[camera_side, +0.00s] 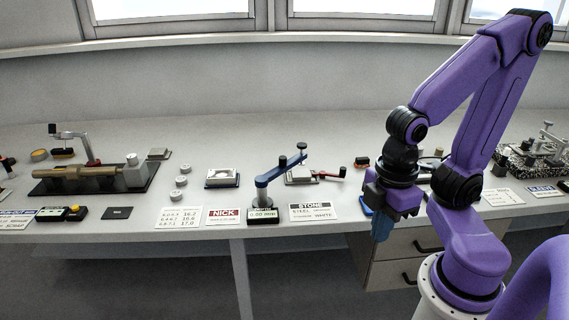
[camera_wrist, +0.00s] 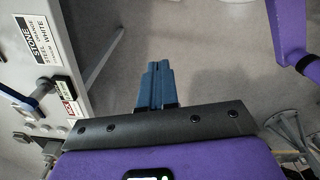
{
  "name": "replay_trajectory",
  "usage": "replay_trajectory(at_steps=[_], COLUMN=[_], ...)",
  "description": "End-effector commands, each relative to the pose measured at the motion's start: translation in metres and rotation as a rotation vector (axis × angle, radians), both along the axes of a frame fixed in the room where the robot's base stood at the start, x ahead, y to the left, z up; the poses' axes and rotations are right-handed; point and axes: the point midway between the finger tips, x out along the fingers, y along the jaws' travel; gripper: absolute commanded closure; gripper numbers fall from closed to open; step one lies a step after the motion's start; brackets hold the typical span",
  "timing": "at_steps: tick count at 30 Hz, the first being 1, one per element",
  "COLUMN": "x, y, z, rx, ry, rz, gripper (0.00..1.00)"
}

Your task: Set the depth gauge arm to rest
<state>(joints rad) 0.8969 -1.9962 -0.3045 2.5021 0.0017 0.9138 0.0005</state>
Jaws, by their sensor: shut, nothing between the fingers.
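The depth gauge has a blue arm (camera_side: 286,170) on a grey post (camera_side: 262,194), above a black base with a readout (camera_side: 263,215) that shows about 0.00 mm. The arm points back and right from the post, with a dark knob midway and a round-topped spindle (camera_side: 302,148) at its far end. In the wrist view the blue arm (camera_wrist: 36,94) is at the left edge, partly cut off. My gripper (camera_side: 381,229) points down in front of the bench edge, right of the gauge and apart from it. Its blue fingers (camera_wrist: 157,72) are shut and empty.
A STONE card (camera_side: 313,212) and a NICK card (camera_side: 223,216) lie near the front edge. Drawers (camera_side: 398,262) are below the bench.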

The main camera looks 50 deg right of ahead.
Motion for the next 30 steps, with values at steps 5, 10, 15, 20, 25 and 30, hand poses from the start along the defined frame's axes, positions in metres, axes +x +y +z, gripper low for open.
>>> replay_trajectory(at_steps=[5, 10, 15, 20, 25, 30], x=[0.008, 0.049, 0.115, 0.180, 0.247, 0.307], y=[0.004, 0.022, 0.033, 0.027, 0.004, -0.038], z=[0.004, 0.021, 0.042, 0.059, 0.073, 0.083], rx=[0.000, -0.001, -0.003, -0.004, -0.005, -0.005], ry=[0.000, 0.003, 0.010, 0.016, 0.021, 0.026], rz=[-0.041, -0.255, -0.569, -0.863, -1.175, -1.488], gripper=[0.48, 0.47, 0.47, 0.47, 0.47, 0.47])
